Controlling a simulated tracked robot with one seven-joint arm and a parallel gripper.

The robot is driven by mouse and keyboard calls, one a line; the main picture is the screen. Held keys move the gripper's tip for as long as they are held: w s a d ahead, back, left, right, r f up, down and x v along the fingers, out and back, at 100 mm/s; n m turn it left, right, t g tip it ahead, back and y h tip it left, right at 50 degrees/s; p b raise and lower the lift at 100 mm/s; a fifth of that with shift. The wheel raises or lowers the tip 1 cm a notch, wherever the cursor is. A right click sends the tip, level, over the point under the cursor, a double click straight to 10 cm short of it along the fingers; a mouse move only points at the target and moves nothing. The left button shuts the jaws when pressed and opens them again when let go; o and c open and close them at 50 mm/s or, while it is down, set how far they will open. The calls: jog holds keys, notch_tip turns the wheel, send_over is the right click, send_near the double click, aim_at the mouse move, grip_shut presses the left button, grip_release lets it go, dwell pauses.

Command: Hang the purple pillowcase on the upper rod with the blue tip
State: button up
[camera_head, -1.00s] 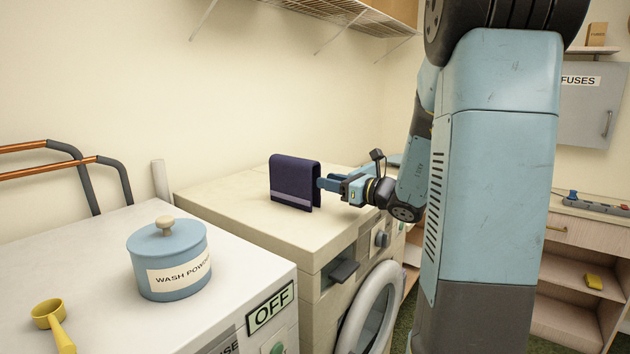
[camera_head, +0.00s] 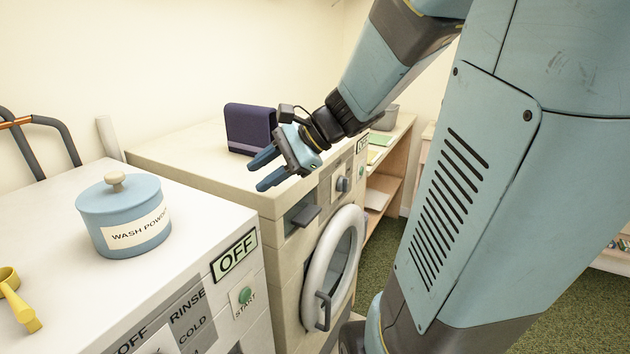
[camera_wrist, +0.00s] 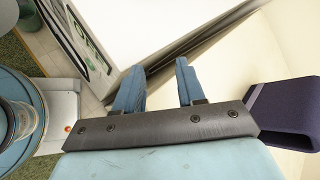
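The purple pillowcase (camera_head: 249,128) stands folded over like a tent on top of the cream washing machine, toward its back. My gripper (camera_head: 258,176) is open and empty over the front part of that machine top. Its two blue fingers are apart and point to the lower left, in front of the pillowcase and clear of it. In the wrist view my gripper (camera_wrist: 157,75) has nothing between its fingers, and the pillowcase (camera_wrist: 285,112) lies to the right, beside the palm. A rod (camera_head: 15,123) with a dark bent end shows only partly at the left edge. No blue tip shows.
A blue wash powder jar (camera_head: 123,215) and a yellow scoop (camera_head: 14,300) are on the white machine (camera_head: 190,234) at left.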

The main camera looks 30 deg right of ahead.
jog(key=s+d+r+n+h, duration=0.1)
jog(key=s+d+n+h, duration=0.4)
jog(key=s+n+h, duration=0.4)
jog(key=s+n, duration=0.2)
jog(key=n, duration=0.3)
jog(key=shift+s+r+t+h, duration=0.25)
jog(key=shift+r+t+h, duration=0.15)
jog(key=shift+w, duration=0.1)
